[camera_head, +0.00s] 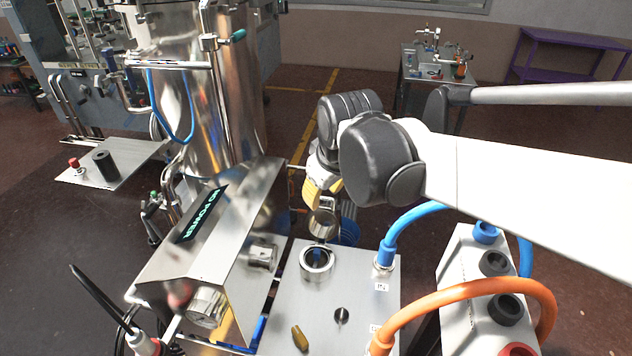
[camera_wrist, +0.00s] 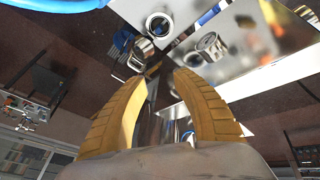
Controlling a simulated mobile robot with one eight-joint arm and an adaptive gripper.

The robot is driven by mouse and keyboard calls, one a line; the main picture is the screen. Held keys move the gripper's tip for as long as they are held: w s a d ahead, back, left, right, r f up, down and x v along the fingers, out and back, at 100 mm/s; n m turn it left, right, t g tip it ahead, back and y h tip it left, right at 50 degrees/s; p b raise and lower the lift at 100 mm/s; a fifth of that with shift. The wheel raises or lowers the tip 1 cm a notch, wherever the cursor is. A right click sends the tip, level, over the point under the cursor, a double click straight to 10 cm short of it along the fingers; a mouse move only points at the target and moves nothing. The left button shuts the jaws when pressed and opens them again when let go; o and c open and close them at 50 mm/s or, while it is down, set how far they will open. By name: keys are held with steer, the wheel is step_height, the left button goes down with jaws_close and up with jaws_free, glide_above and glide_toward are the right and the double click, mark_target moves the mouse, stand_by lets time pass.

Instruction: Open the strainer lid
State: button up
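The strainer appears to be the round metal ring (camera_head: 316,262) on the flat steel panel, with a dark opening in it. It also shows at the top of the wrist view (camera_wrist: 159,24). A shiny, short cylindrical metal piece (camera_head: 323,223), which may be its lid, stands just beyond the ring. It also shows in the wrist view (camera_wrist: 142,56); whether it is joined to the ring I cannot tell. My gripper (camera_wrist: 163,77) has its yellow fingers spread, with nothing seen between them. In the head view it is above the cylindrical piece, partly hidden by my arm.
The steel panel (camera_head: 285,315) carries a yellow-brown handle (camera_head: 299,337) and a blue hose (camera_head: 405,225). A steel housing (camera_head: 212,240) and a tall tank (camera_head: 215,100) stand at left.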

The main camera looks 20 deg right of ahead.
steer(key=w+d+n+g+p, duration=0.1)
steer(key=w+d+n+p, duration=0.1)
steer(key=w, duration=0.5)
steer(key=n+g+p, duration=0.3)
steer(key=n+p, duration=0.2)
glide_above(323, 197)
steer(key=s+a, duration=0.1)
steer(key=s, duration=0.1)
step_height(323, 197, down, 11)
steer(key=shift+h, duration=0.3)
steer(key=f, duration=0.3)
steer(key=w+f+b, duration=0.1)
steer(key=f, duration=0.3)
steer(key=w+d+f+b, duration=0.1)
steer(key=f, duration=0.3)
steer(key=shift+r, duration=0.1)
steer(key=shift+c, duration=0.5)
jaws_close()
